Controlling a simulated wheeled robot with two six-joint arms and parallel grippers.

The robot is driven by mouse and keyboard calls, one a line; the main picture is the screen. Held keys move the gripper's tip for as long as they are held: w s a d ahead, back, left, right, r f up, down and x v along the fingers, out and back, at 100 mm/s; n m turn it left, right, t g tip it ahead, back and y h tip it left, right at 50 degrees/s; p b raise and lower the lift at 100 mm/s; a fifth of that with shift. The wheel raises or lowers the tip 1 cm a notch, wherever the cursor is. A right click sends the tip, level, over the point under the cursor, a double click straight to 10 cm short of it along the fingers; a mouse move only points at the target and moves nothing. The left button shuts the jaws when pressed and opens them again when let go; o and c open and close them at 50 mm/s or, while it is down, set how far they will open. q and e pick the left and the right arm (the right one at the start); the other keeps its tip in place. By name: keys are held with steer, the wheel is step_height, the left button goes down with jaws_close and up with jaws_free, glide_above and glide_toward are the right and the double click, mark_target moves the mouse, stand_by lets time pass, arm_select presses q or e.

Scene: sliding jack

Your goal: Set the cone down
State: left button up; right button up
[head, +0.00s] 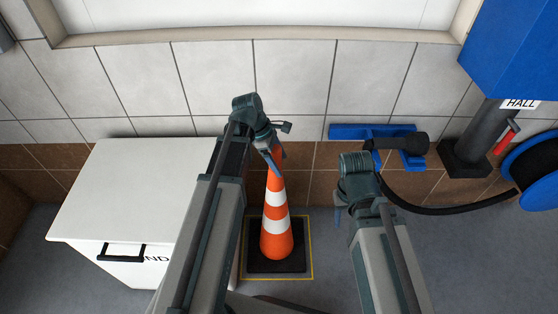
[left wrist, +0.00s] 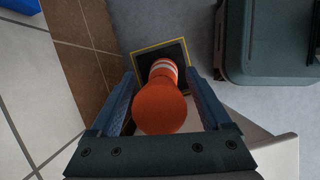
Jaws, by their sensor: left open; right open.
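The orange cone (head: 276,222) with white bands stands upright on its black base (head: 290,265), inside a yellow square outline (head: 312,262) on the floor. My left gripper (head: 278,160) is at the cone's tip in the head view. In the left wrist view the cone's rounded orange top (left wrist: 160,108) lies between the two open fingers (left wrist: 160,100), with the base and yellow outline beyond it. Whether a finger touches the cone I cannot tell. My right gripper (head: 340,212) is open and empty, to the right of the cone; its fingers are partly hidden by its wrist.
A white cabinet (head: 130,190) with a black handle stands left of the cone. A blue jack-like device (head: 345,131) sits by the tiled wall. A black hose (head: 440,210) runs to a blue reel at right.

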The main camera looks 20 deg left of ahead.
arm_select(q)
steer(key=p+v, duration=1.1)
steer(key=v, duration=0.1)
steer(key=s+d+m+y, duration=0.3)
steer(key=s+d+m, duration=0.3)
steer(key=m, duration=0.5)
steer(key=s+d+f+m+y, duration=0.1)
steer(key=s+d+m+y, duration=0.1)
steer(key=s+d+m, duration=0.5)
steer(key=d+m, duration=0.3)
steer(key=m, duration=0.1)
steer(key=shift+s+f+m+g+y, duration=0.2)
steer(key=shift+s+m+g+y, duration=0.1)
steer(key=shift+m+y, duration=0.1)
steer(key=shift+r, duration=0.1)
step_height(320, 180, up, 12)
steer(key=p, duration=1.2)
